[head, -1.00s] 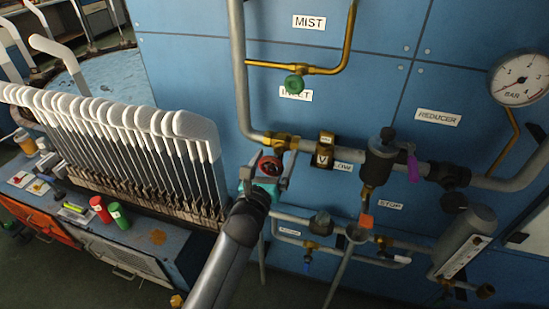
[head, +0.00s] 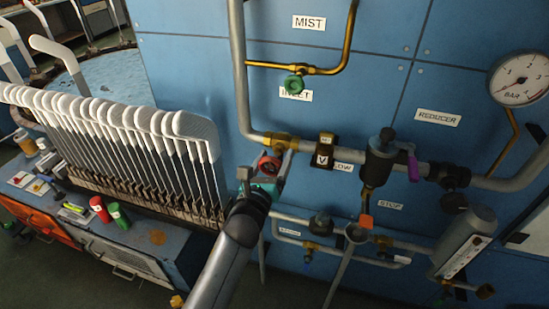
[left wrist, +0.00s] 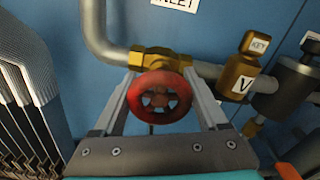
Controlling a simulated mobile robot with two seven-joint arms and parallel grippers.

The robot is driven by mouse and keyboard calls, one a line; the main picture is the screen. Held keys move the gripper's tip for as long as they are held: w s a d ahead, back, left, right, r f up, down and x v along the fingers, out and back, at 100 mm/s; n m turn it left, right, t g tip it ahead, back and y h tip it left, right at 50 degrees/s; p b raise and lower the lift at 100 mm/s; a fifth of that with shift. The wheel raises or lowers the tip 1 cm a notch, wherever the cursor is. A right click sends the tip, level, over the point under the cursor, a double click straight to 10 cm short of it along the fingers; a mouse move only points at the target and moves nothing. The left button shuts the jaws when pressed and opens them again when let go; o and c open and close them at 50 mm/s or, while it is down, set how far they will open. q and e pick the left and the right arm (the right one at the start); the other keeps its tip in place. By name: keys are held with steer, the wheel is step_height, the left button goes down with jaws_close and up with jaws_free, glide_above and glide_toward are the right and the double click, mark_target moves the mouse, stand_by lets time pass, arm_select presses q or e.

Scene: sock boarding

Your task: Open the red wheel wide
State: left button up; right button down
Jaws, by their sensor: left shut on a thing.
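The red wheel (head: 269,165) sits on a brass valve (head: 280,141) in the pipe below the INLET label. In the left wrist view the wheel (left wrist: 160,112) is a round spoked handwheel in front of the brass body (left wrist: 158,60). My left gripper (head: 264,171) is at the wheel, shut on its rim, one finger on each side. In the left wrist view its fingers (left wrist: 160,96) flank the wheel left and right. In the head view the gripper hides part of the wheel. My right gripper is in no view.
A brass block marked V (head: 324,152), a reducer with a purple lever (head: 413,165) and a pressure gauge (head: 518,80) are to the right. A green wheel (head: 294,84) is above. A rack of white sock forms (head: 180,124) stands close on the left.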

arm_select(q)
steer(key=shift+n, duration=3.1)
steer(key=o, duration=1.3)
steer(key=shift+s+a+p, duration=0.2)
steer(key=shift+s+p, duration=0.15)
steer(key=shift+s, duration=0.25)
steer(key=p+v, duration=0.1)
steer(key=v, duration=1.3)
